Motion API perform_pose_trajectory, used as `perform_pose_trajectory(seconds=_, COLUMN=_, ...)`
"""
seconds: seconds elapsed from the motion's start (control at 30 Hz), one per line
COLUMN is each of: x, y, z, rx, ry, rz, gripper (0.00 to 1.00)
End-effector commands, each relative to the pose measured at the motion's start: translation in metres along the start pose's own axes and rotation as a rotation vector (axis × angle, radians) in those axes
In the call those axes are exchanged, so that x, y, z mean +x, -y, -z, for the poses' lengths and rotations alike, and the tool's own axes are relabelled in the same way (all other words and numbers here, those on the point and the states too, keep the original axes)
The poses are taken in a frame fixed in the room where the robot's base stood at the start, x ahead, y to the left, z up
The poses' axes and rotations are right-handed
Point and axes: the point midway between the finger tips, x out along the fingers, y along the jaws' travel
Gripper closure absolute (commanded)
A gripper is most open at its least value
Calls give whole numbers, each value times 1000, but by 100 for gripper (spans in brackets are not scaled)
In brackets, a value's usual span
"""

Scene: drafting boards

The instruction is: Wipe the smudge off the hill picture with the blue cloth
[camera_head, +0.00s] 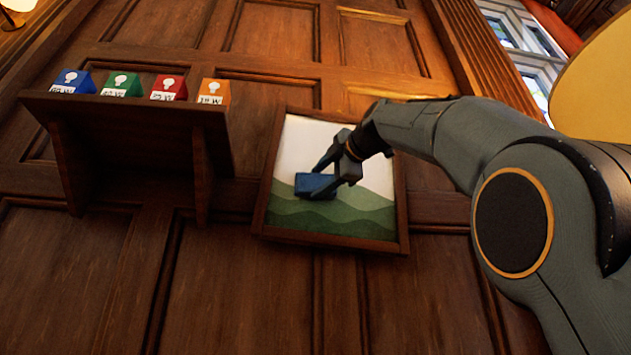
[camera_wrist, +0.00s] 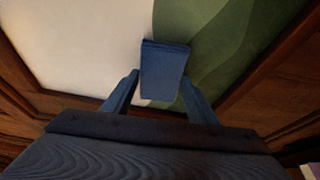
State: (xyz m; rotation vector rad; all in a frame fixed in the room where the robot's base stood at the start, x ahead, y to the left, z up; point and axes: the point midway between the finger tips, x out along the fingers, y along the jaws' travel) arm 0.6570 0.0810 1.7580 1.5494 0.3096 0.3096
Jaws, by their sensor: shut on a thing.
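The hill picture (camera_head: 300,140) hangs on the wood-panelled wall in a brown frame, with a pale sky above green hills. My gripper (camera_head: 338,180) is in front of it, shut on the folded blue cloth (camera_head: 315,186). The cloth lies over the line where the sky meets the hills, a little left of the middle. In the wrist view the cloth (camera_wrist: 165,68) sits between my two fingers, against or very close to the picture (camera_wrist: 85,45); I cannot tell if it touches. No smudge shows; the cloth and gripper hide part of the picture.
A wooden wall shelf (camera_head: 130,105) left of the picture holds blue (camera_head: 72,82), green (camera_head: 122,84), red (camera_head: 170,88) and orange (camera_head: 213,92) bulb boxes. A window (camera_head: 520,40) is at the upper right. The wall below the picture is clear.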

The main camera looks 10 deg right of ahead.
Motion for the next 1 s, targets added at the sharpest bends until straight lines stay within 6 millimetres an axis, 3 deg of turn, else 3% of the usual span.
perform_pose_trajectory(seconds=0.3, x=-8, y=5, z=-24, rx=1, ry=3, rz=1, gripper=66)
perform_pose_trajectory(seconds=0.73, x=-14, y=6, z=-38, rx=0, ry=2, rz=0, gripper=66)
perform_pose_trajectory(seconds=1.0, x=-22, y=10, z=-57, rx=0, ry=3, rz=0, gripper=66)
